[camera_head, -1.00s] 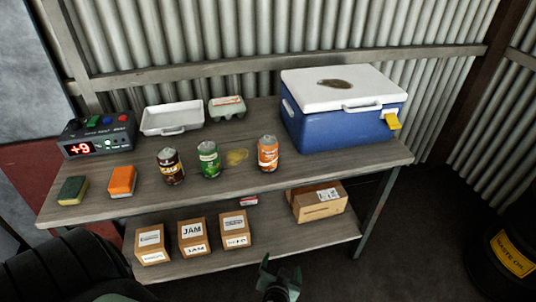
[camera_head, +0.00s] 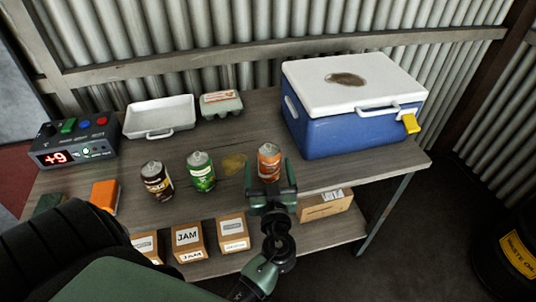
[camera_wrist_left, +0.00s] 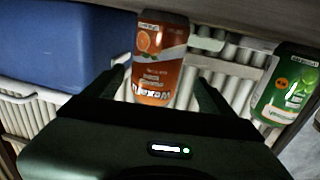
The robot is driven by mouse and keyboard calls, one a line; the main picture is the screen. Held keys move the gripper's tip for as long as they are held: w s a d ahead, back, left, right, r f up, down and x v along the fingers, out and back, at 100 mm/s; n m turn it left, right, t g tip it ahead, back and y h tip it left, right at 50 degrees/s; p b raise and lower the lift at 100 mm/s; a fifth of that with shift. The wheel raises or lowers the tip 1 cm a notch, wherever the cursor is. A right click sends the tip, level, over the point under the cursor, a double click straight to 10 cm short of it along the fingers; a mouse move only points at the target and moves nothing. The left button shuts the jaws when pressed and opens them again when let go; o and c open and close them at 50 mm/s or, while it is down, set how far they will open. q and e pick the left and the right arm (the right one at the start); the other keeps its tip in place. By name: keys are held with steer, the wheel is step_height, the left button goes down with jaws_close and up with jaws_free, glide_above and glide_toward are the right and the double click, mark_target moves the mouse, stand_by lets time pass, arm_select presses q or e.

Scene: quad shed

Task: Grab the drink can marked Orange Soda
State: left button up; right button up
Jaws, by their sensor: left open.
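The orange can (camera_head: 268,161) stands upright on the wooden table, left of the blue cooler. My left gripper (camera_head: 272,190) is open in front of it in the head view, with its fingers toward the can and hiding its lower part. In the left wrist view the orange can (camera_wrist_left: 160,60), with an orange fruit picture, appears between the two open fingers (camera_wrist_left: 163,95). I cannot tell whether the fingers touch it. The right gripper is not in view.
The blue cooler (camera_head: 345,128) stands close on the right. A white tray (camera_head: 160,117) and egg carton (camera_head: 221,104) sit behind. Boxes (camera_head: 188,242) fill the lower shelf.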

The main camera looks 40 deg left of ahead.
arm_select(q)
steer(key=p+x, duration=0.1)
steer(key=x, duration=0.2)
steer(key=shift+w+d+r+p, duration=0.1)
steer(key=shift+d+r+p, duration=0.1)
steer(key=shift+p, duration=0.15)
steer(key=x, duration=0.2)
steer(key=p+x, duration=0.1)
steer(key=shift+w+f, duration=0.2)
steer(key=shift+f, duration=0.1)
steer(key=shift+w+a, duration=0.1)
steer(key=shift+a, duration=0.05)
steer(key=shift+f, duration=0.1)
steer(key=c, duration=1.5)
jaws_close()
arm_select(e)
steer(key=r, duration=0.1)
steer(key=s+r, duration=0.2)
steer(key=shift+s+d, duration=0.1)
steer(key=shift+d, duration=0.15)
